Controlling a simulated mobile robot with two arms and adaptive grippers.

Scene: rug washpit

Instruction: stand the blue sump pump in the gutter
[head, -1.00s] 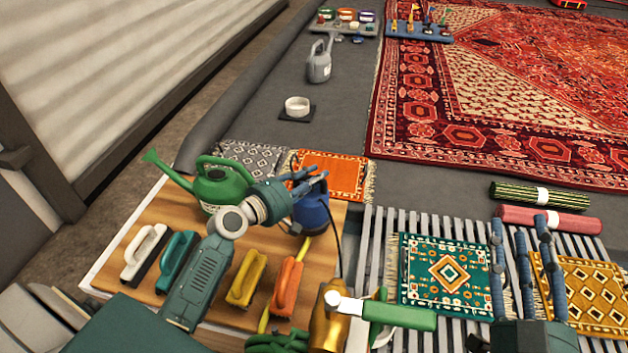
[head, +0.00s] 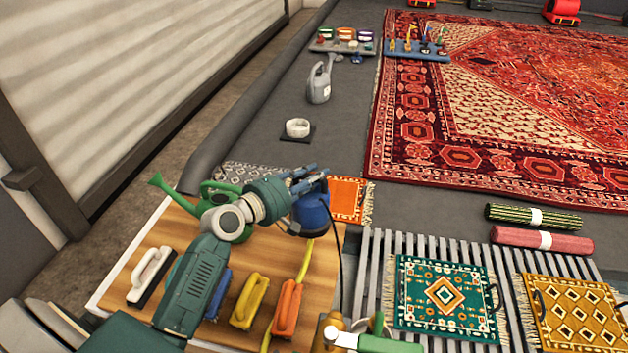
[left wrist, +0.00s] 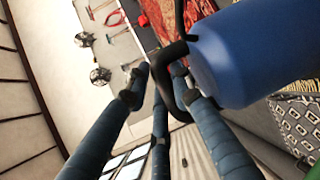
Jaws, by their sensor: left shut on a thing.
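The blue sump pump (head: 313,214) hangs from my left gripper (head: 308,182) over the far right corner of the wooden bench top. The gripper is shut on its dark handle, above the blue body. In the left wrist view the blue fingers (left wrist: 163,80) close around the black handle, and the pump's body (left wrist: 250,55) fills the upper right. The pump looks near upright, with a dark cord trailing down its right side. A grey slatted grating (head: 376,290) lies right of the bench. I cannot clearly tell which part is the gutter.
A green watering can (head: 222,205) stands behind my left forearm. Brushes with white (head: 150,272), yellow (head: 250,300) and orange (head: 287,308) handles lie on the bench (head: 215,330). Small rugs (head: 445,300) cover part of the grating.

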